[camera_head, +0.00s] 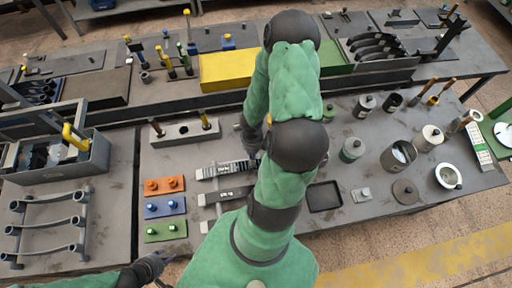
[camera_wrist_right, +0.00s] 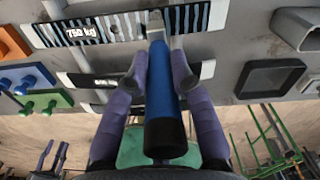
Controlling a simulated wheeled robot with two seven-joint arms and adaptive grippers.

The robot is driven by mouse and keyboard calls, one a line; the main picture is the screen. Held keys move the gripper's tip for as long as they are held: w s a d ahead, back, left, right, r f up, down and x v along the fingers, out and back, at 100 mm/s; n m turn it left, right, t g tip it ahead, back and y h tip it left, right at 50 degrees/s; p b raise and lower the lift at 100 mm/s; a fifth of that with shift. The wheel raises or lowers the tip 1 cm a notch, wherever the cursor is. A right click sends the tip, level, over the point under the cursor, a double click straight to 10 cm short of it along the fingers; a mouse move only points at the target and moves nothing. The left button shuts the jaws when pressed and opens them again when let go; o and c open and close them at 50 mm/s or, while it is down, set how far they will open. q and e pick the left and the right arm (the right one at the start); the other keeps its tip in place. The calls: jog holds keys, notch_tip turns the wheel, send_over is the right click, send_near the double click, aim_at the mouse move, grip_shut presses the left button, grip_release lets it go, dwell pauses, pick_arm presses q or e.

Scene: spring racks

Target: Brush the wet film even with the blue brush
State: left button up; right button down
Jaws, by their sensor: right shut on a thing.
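My right gripper (camera_wrist_right: 158,64) is shut on the blue brush (camera_wrist_right: 161,95); its purple fingers press on both sides of the blue handle. The brush's pale head end points at a load plate (camera_wrist_right: 82,33) marked "750 kg", with dark streaks across it. The bristles are not clear, and I cannot tell whether they touch. The plate also shows in the head view (camera_head: 226,170), left of my right arm. A second labelled plate (camera_head: 226,195) lies in front of it. My left gripper (camera_head: 150,266) is low in the head view, apart from the plates; its finger opening is unclear.
Orange (camera_head: 164,186), blue (camera_head: 165,206) and green (camera_head: 165,231) pegged blocks stand left of the plates. A black tray (camera_head: 324,196) lies right. Several cans and pots, including a green-labelled tin (camera_head: 352,149), crowd the right side. A grey bin (camera_head: 88,158) stands left.

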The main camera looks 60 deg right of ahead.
jog(key=w+a, duration=0.7)
jog(key=w, duration=0.1)
jog(key=shift+w+a+p, duration=0.25)
jog(key=shift+w+p, duration=0.05)
jog(key=shift+w, duration=0.1)
dwell(0.8)
jog(key=w+a+f+p, duration=0.1)
jog(key=w+a, duration=0.7)
jog(key=w, duration=0.1)
jog(key=shift+f, duration=0.3)
dwell(1.0)
jog(key=shift+w, duration=0.1)
notch_tip(320, 180, up, 6)
jog(key=p, duration=0.6)
jog(key=shift+r, duration=0.15)
